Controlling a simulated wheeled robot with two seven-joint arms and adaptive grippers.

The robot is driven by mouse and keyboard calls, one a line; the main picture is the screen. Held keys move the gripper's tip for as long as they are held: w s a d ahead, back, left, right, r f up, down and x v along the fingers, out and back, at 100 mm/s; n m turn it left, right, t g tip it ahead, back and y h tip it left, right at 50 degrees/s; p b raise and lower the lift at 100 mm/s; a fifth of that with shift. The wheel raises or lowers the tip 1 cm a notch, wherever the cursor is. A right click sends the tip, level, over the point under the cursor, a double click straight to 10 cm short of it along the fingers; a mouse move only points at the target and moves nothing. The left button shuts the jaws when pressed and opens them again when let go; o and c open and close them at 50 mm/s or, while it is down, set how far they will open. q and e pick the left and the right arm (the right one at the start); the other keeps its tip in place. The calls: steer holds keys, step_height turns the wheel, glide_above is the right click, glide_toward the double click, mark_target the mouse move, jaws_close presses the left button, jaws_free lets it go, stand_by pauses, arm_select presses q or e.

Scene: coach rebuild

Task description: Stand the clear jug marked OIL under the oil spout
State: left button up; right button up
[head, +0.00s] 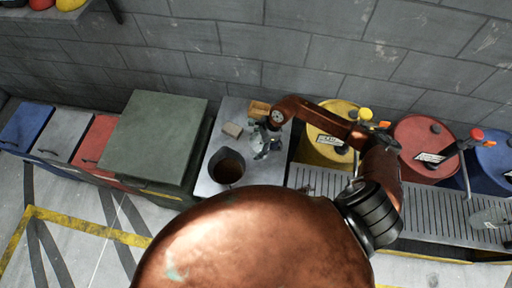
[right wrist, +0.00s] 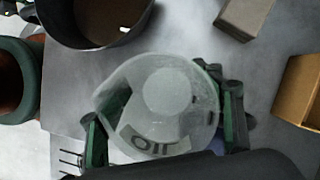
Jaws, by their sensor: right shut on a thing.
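The clear jug marked OIL (right wrist: 165,100) is between the green fingers of my right gripper (right wrist: 167,122) in the right wrist view, its label facing that camera. My right gripper is shut on it. In the head view the jug (head: 263,150) is over the grey table (head: 277,166), partly hidden by my right gripper (head: 266,138); I cannot tell whether it touches the tabletop. To the right stand a yellow drum (head: 314,151), a red drum (head: 425,135) and a blue drum (head: 495,155), with spouts over a slatted grate (head: 410,208). I cannot read their labels. My left gripper is not in view.
A dark bucket (head: 227,182) with brown contents stands left of the jug. A grey block (head: 232,130) and a tan box (head: 259,107) lie behind. Another clear vessel (head: 489,218) stands on the grate's right end. A green cabinet (head: 155,135) is at left.

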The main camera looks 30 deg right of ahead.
steer(key=shift+f, duration=0.4)
steer(key=shift+f, duration=0.2)
steer(key=o, duration=1.2)
steer(key=shift+r, duration=0.1)
